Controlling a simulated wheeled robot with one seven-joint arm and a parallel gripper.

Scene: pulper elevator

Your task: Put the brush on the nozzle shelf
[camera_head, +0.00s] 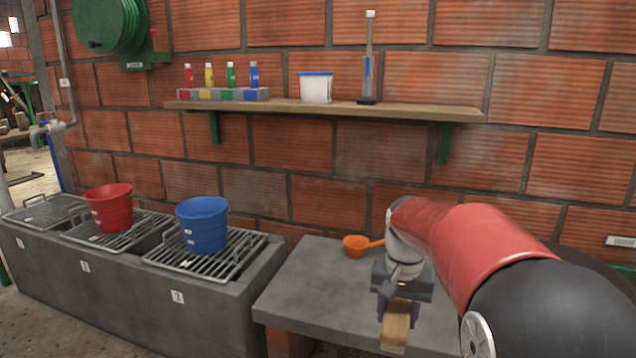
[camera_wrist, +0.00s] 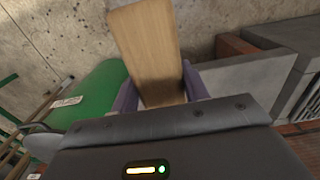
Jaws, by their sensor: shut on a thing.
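A brush (camera_head: 396,326) with a wooden block is held in my gripper (camera_head: 397,302), above the front part of the grey concrete bench. In the wrist view the same wooden brush (camera_wrist: 148,45) stands between the two fingers of my gripper (camera_wrist: 160,85), which are shut on it. Its bristles cannot be made out clearly. The nozzle shelf (camera_head: 430,111) is a wooden board on green brackets on the brick wall, behind and above my gripper. On it stand several coloured nozzles in a rack (camera_head: 222,94), a white tub with a blue lid (camera_head: 316,88) and a tall upright tool (camera_head: 368,65).
An orange scoop (camera_head: 357,246) lies on the concrete bench (camera_head: 310,285). A red bucket (camera_head: 109,208) and a blue bucket (camera_head: 203,226) stand on grates over the trough at left. The shelf's right end is bare, with bare stretches beside the tub.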

